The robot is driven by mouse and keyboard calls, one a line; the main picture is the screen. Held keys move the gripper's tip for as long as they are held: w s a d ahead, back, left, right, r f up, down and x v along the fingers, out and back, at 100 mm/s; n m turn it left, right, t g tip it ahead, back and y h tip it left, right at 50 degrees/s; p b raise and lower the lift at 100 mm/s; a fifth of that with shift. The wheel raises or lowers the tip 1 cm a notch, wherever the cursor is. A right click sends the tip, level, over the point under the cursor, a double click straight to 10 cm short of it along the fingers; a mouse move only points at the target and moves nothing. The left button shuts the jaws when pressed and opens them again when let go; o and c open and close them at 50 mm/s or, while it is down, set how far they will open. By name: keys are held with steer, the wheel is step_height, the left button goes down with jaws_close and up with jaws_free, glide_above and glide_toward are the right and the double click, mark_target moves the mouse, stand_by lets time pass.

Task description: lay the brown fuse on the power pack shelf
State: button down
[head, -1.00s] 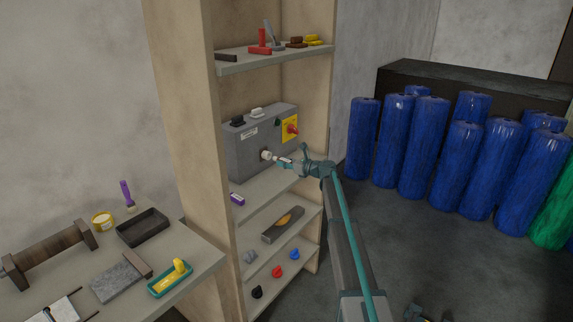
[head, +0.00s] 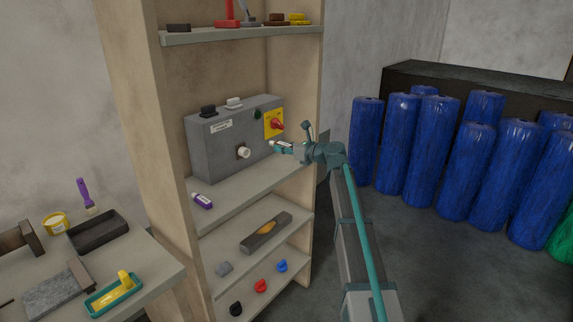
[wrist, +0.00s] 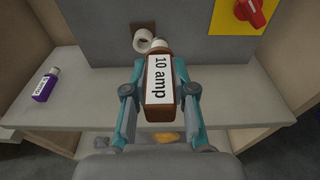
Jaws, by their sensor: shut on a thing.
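The brown fuse (wrist: 160,85) has a white "10 amp" label and a white end cap. My gripper (wrist: 160,92) is shut on its sides, with the capped end pointing at the power pack. In the head view, the fuse (head: 283,147) is held in the air in front of the grey power pack (head: 207,150), above the shelf (head: 235,187) and apart from it. A round white holder (head: 243,152) sticks out of the pack's front, left of the fuse. It shows in the wrist view as a white ring (wrist: 142,40) with a dark opening.
A purple fuse (head: 202,200) lies at the left of the same shelf; the shelf's middle and right are bare. A red switch on a yellow plate (head: 274,124) is on the pack. Lower shelves hold a level-like tool (head: 266,232) and coloured knobs. A workbench (head: 150,265) stands left.

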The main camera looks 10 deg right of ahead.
steer(key=p, duration=0.2)
glide_above(282, 165)
steer(key=s, duration=0.4)
step_height(282, 165, down, 4)
steer(key=w+f, duration=0.1)
steer(key=f, duration=0.1)
steer(key=w+f, duration=0.1)
steer(key=f, duration=0.1)
steer(key=shift+w+a+p, duration=0.1)
steer(key=shift+w+p, duration=0.2)
steer(key=shift+p, duration=0.05)
steer(key=shift+w+f, duration=0.7)
steer(key=shift+f, duration=0.2)
step_height(282, 165, down, 3)
steer(key=shift+f+p, duration=0.1)
steer(key=shift+p, duration=0.7)
steer(key=shift+f, duration=0.15)
